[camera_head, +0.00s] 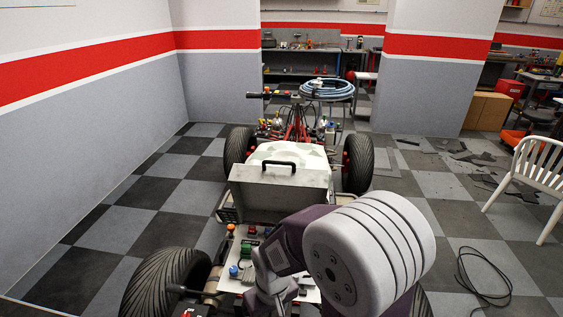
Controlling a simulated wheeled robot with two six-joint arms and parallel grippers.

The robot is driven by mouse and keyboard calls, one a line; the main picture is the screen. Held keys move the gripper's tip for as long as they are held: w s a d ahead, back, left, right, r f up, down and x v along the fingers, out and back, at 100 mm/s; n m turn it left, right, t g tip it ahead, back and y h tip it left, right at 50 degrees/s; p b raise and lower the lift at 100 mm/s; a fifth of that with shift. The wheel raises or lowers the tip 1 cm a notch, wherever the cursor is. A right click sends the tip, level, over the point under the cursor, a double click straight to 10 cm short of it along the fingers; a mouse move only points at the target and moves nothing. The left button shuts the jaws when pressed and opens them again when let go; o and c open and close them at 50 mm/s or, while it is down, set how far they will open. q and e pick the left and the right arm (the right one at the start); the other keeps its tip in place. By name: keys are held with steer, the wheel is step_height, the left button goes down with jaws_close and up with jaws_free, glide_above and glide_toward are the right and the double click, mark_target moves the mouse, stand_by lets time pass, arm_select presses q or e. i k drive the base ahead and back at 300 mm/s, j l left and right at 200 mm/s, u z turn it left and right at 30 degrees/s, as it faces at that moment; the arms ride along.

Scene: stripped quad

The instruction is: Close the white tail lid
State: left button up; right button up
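The quad's tail lid (262,198) is a pale grey-white panel with a black handle (280,165) at its top edge. It stands raised behind a tail panel (238,243) with orange, blue and green fittings, which lies exposed. My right arm comes in from the lower right, purple with a large white ribbed joint. My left gripper is not in view.
The quad's rear wheel (165,283) is at the lower left, and front wheels (239,148) (358,163) stand farther back. A white chair (540,170) stands at the right. A black cable (487,283) lies on the checkered floor. A grey wall with a red stripe runs along the left.

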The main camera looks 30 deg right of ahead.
mark_target(265, 194)
steer(key=z, duration=1.15)
